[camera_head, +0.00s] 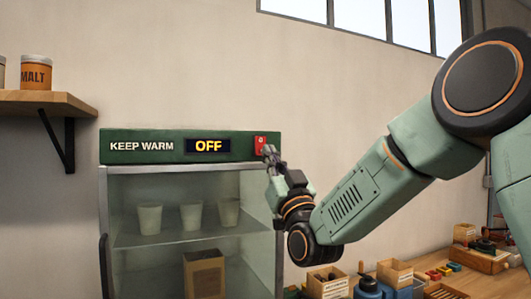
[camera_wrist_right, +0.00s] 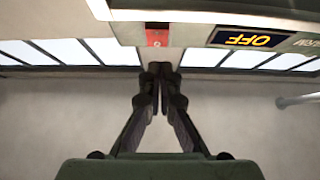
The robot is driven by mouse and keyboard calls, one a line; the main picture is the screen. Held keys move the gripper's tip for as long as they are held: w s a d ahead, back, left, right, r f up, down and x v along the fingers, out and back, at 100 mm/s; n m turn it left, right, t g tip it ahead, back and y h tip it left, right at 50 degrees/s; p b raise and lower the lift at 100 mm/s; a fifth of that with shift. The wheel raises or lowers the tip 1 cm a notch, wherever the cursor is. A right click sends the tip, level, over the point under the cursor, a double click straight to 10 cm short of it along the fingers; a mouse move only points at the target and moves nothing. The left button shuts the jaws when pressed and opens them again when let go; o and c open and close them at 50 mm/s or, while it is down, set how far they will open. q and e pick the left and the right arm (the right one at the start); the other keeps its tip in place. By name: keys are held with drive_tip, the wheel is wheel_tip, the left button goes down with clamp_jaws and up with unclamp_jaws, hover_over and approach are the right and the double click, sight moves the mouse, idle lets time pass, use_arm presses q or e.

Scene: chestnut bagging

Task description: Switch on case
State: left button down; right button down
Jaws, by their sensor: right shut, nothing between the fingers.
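The warming case (camera_head: 191,172) has a green header reading KEEP WARM, and its display (camera_head: 208,146) reads OFF in yellow. A red switch (camera_head: 260,145) sits at the right end of the header. My right gripper (camera_head: 269,154) is shut and empty, with its tips just below and right of the switch. In the right wrist view the shut fingertips (camera_wrist_right: 156,72) point toward the red switch (camera_wrist_right: 157,37), which appears beyond them; I cannot tell whether they touch it. The display also shows there (camera_wrist_right: 248,38), upside down. My left gripper is not in view.
The case holds several pale cups (camera_head: 190,216) and a brown box (camera_head: 204,274) behind its glass. A shelf (camera_head: 45,103) with a MALT tin (camera_head: 36,72) is at the left. A wooden table with small boxes (camera_head: 395,273) is at lower right.

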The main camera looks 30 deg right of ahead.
sight(261, 150)
drive_tip(key=shift+w+f, duration=0.15)
drive_tip(key=shift+w, duration=0.45)
drive_tip(key=shift+w+f, duration=0.15)
drive_tip(key=shift+w, duration=0.45)
drive_tip(key=shift+w+d+p, duration=0.1)
drive_tip(key=shift+w+p, duration=0.2)
drive_tip(key=shift+w, duration=0.05)
drive_tip(key=shift+w+f, duration=0.1)
drive_tip(key=shift+w+d+f+t+b, duration=0.1)
drive_tip(key=shift+w+t+b, duration=0.3)
drive_tip(key=shift+b, duration=0.85)
drive_tip(key=shift+s, duration=0.1)
